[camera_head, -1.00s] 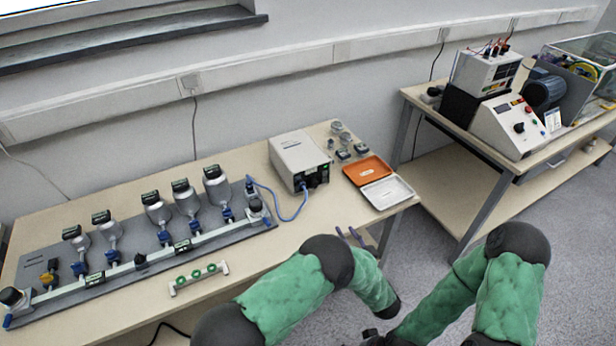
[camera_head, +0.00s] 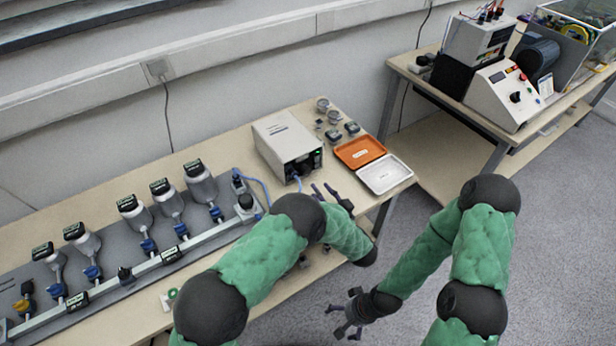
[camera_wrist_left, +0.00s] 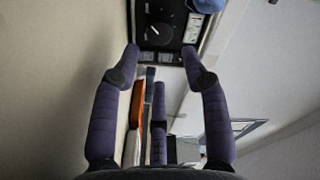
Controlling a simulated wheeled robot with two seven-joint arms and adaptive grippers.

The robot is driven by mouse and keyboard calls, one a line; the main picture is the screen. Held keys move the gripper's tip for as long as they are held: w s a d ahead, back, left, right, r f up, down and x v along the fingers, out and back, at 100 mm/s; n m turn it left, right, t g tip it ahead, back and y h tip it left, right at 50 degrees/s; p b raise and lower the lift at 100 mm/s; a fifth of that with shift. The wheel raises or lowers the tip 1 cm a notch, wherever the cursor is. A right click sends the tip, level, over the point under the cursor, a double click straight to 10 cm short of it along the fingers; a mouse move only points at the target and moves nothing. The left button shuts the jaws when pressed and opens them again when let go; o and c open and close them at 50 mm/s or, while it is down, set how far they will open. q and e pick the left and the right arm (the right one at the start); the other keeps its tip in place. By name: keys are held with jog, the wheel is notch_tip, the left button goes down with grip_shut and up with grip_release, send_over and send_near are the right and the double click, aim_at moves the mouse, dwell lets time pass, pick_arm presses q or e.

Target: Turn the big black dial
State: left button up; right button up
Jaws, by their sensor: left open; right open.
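The big black dial (camera_wrist_left: 159,33) with a white pointer line sits on a dark panel at the top of the left wrist view. In the head view the grey instrument box (camera_head: 287,142) has a dark front panel, where the dial is too small to make out clearly. My left gripper (camera_head: 323,189) is open in front of that box. In its wrist view the fingers (camera_wrist_left: 161,55) stand apart on either side below the dial, not closed on it. My right gripper (camera_head: 342,312) is open and empty, lower, over the floor beyond the table edge.
An orange tray (camera_head: 360,152) and a white tray (camera_head: 386,174) lie right of the box. A rail with several flasks (camera_head: 137,218) fills the table's left part. A second table holds a sloped white console (camera_head: 500,95). Floor on the right is clear.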

aim_at(307, 174)
pick_arm(q)
jog(key=b+x, duration=0.2)
jog(key=x, duration=0.6)
jog(key=shift+b, duration=0.3)
jog(key=c, duration=0.9)
jog(key=shift+o, duration=0.2)
